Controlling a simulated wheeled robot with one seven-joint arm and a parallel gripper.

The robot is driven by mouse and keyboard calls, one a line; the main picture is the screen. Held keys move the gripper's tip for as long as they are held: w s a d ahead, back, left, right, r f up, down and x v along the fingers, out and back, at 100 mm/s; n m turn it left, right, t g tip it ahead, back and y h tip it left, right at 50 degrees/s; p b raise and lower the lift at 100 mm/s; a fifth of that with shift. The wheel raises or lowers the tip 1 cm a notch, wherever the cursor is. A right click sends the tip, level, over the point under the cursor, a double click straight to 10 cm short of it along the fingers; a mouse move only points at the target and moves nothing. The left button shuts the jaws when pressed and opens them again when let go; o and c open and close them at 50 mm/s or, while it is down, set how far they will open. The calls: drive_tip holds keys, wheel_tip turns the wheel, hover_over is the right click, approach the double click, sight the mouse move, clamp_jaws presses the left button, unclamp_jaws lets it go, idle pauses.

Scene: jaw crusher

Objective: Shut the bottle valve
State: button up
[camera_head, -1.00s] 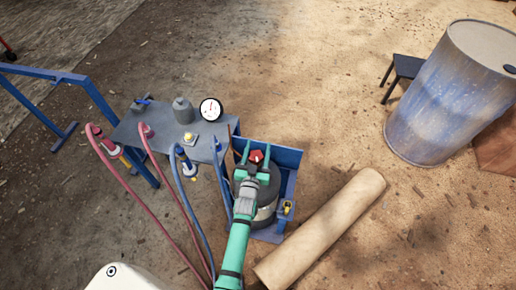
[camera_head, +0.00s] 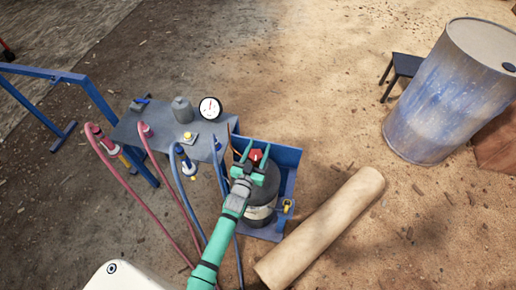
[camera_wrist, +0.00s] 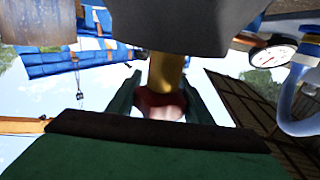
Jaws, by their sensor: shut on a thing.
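The bottle valve has a red handwheel (camera_head: 256,155) on top of a dark grey bottle (camera_head: 262,197) in a blue stand (camera_head: 288,160). My gripper (camera_head: 254,160) reaches the top of the bottle with one green finger on each side of the handwheel. In the wrist view the red handwheel (camera_wrist: 160,103) sits between the two green fingers, with a brass stem (camera_wrist: 166,72) beside it. My gripper is shut on the handwheel. The fingers hide part of the handwheel, and my arm covers part of the bottle.
Left of the bottle is a grey table (camera_head: 150,125) with a pressure gauge (camera_head: 210,109), a small grey flask (camera_head: 182,110) and red and blue hoses. A beige roll (camera_head: 320,228) lies to the right. A blue drum (camera_head: 445,95) stands farther right.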

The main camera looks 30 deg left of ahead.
drive_tip(key=shift+w+d+r+m+h, duration=0.15)
drive_tip(key=shift+d+m+h, duration=0.15)
drive_tip(key=shift+m+h, duration=0.5)
drive_tip(key=shift+w+d+r+m+h, duration=0.1)
drive_tip(key=shift+d+m+h, duration=0.25)
drive_tip(key=shift+h, duration=0.75)
drive_tip(key=shift+m+h, duration=0.25)
drive_tip(key=shift+h, duration=0.05)
drive_tip(key=shift+r, duration=0.15)
drive_tip(key=o, duration=1)
drive_tip(key=shift+o, duration=0.2)
drive_tip(key=shift+a, duration=0.1)
drive_tip(key=shift+s, duration=0.1)
